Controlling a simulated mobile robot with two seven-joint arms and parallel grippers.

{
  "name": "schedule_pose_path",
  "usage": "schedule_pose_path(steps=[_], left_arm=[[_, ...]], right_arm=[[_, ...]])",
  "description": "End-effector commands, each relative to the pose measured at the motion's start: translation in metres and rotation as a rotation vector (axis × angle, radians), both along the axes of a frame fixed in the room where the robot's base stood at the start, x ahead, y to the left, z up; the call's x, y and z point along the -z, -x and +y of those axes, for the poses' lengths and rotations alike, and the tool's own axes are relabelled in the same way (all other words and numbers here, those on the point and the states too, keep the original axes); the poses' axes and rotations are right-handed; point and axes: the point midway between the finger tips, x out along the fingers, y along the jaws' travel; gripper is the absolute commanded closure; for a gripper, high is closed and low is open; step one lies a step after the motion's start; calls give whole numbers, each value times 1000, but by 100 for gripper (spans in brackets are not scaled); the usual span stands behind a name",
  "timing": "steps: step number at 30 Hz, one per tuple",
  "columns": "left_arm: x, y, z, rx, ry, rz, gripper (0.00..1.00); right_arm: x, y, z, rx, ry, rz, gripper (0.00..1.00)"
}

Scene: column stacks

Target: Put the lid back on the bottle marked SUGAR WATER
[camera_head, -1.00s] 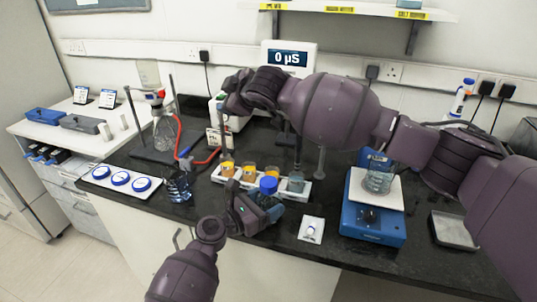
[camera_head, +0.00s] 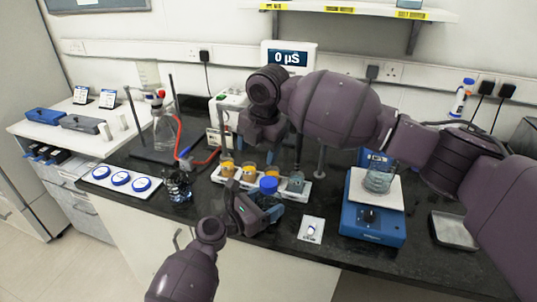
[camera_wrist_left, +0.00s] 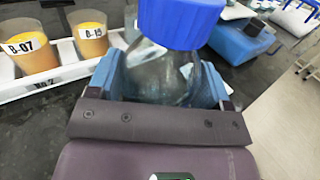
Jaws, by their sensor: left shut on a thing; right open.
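My left gripper (camera_head: 246,214) is shut on a clear glass bottle (camera_wrist_left: 160,75) at the bench's front edge. A blue lid (camera_head: 268,185) sits on top of the bottle; it also shows in the left wrist view (camera_wrist_left: 182,20). I cannot tell whether the lid is screwed down. No SUGAR WATER marking is readable on the bottle. My right gripper (camera_head: 264,142) is open, above and behind the bottle, apart from the lid.
A white rack (camera_head: 222,182) with cups of orange liquid stands just behind the bottle. A blue balance (camera_head: 373,222) bearing a beaker (camera_head: 378,181) is right. At left are a tray with blue rings (camera_head: 120,179) and a dark glass vessel (camera_head: 178,188).

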Motion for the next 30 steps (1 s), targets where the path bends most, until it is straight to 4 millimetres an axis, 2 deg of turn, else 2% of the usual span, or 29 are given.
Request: schedule_pose_path(steps=[6, 12, 18, 30], left_arm=[[0, 0, 0, 1, 0, 1, 94], [0, 0, 0, 1, -1, 1, 94], [0, 0, 0, 1, -1, 1, 94], [0, 0, 0, 0, -1, 1, 94]], right_arm=[[3, 17, -16, -304, 120, 78, 30], [3, 21, -24, -501, 176, 94, 30], [3, 21, -24, -580, 180, 88, 30], [5, 21, -24, -585, 180, 86, 30]])
